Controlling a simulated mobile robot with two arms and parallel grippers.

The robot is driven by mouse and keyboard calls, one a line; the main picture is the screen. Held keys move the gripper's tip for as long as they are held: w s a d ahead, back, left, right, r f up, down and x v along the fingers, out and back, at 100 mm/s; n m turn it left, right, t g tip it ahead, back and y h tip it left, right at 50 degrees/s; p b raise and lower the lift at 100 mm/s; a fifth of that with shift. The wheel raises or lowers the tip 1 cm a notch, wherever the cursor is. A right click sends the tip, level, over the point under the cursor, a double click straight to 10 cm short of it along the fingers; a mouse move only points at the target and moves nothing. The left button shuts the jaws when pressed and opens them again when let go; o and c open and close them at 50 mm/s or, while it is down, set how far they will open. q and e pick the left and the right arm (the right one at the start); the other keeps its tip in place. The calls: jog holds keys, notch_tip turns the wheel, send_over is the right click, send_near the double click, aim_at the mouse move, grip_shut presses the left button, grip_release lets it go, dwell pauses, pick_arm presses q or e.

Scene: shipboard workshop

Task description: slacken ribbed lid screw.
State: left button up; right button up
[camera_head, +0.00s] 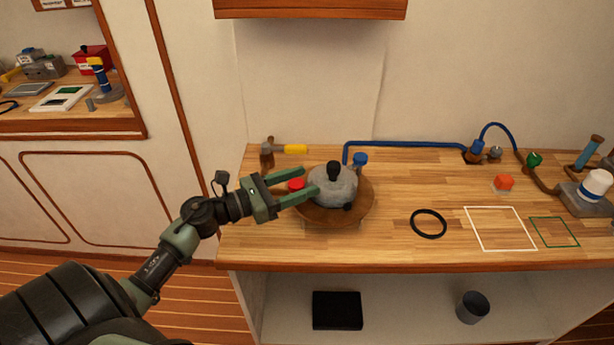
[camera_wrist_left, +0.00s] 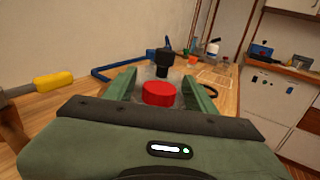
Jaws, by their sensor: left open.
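A grey rounded housing (camera_head: 335,188) sits on a round brown base (camera_head: 318,216) on the workbench, with a black knob (camera_head: 334,168) standing on top. A red round screw head (camera_head: 296,184) with a ribbed-looking edge is on its left side. My left gripper (camera_head: 308,183) is open, its two green fingers reaching in from the left, one on either side of the red screw head. In the left wrist view the red screw head (camera_wrist_left: 158,94) shows between the fingers, with the grey housing behind it. Whether the fingers touch it I cannot tell. My right gripper is not in view.
A hammer (camera_head: 285,149) lies behind left. A blue pipe (camera_head: 400,144) with a blue valve (camera_head: 360,159) runs along the back. A black ring (camera_head: 428,223) and white outlined square (camera_head: 499,229) lie to the right. A shelf below holds a dark cup (camera_head: 472,307).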

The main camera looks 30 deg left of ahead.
pick_arm(q)
jog(key=shift+x, duration=0.8)
jog(key=shift+w+d, duration=0.1)
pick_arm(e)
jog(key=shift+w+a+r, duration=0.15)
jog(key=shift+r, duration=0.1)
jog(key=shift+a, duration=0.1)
pick_arm(q)
grip_shut()
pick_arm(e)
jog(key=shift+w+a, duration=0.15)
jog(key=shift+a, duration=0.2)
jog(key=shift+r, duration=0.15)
